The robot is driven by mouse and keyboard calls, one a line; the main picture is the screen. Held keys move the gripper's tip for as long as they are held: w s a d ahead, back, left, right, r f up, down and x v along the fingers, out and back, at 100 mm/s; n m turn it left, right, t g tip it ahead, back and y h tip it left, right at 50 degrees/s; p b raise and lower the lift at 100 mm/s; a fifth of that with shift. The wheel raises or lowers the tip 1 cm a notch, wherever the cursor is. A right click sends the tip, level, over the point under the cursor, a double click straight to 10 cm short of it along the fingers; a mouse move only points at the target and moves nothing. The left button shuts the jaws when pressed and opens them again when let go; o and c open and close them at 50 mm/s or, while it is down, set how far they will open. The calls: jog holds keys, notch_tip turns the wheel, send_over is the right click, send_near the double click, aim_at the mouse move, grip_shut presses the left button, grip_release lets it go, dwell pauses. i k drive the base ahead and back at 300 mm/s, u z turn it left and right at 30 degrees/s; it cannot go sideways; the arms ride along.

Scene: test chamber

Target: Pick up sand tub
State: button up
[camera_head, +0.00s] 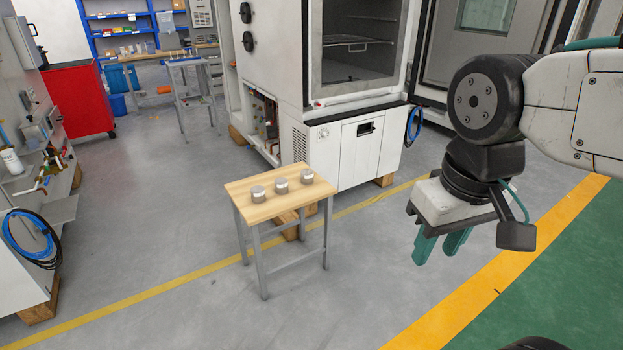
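Three small grey round tubs stand in a row on a small wooden-topped table (288,205) in the middle of the view: a left tub (258,193), a middle tub (281,186) and a right tub (307,177). They look alike, and I cannot tell which one is the sand tub. My gripper (437,250) hangs at the right, pointing down, well apart from the table. Its two teal fingers show a small gap and nothing between them.
A large white test chamber (362,155) stands right behind the table. A red cabinet (78,100) and a bench with a blue hose (32,240) are at the left. The grey floor (180,300) in front of the table is clear.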

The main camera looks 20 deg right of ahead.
aim_at(282, 184)
jog(key=u, duration=0.75)
jog(key=i, duration=0.85)
jog(key=u, duration=0.85)
jog(key=i, duration=0.95)
jog(key=z, duration=0.35)
jog(key=i, duration=0.85)
jog(key=z, duration=1.1)
jog(key=i, duration=0.45)
jog(key=z, duration=0.4)
